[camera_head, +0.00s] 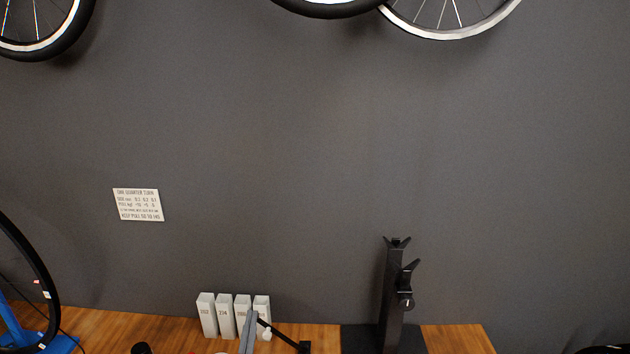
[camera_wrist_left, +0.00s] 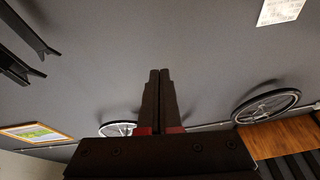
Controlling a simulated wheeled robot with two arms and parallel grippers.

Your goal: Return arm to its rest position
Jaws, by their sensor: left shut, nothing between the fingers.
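My left gripper shows in the left wrist view, its two dark fingers (camera_wrist_left: 159,97) pressed together with nothing between them. The fingers stand against the grey wall, clear of any object. In the head view I cannot make out the left fingers with certainty. My right gripper does not show in either view.
A wooden bench (camera_head: 458,338) runs along the bottom of the head view.

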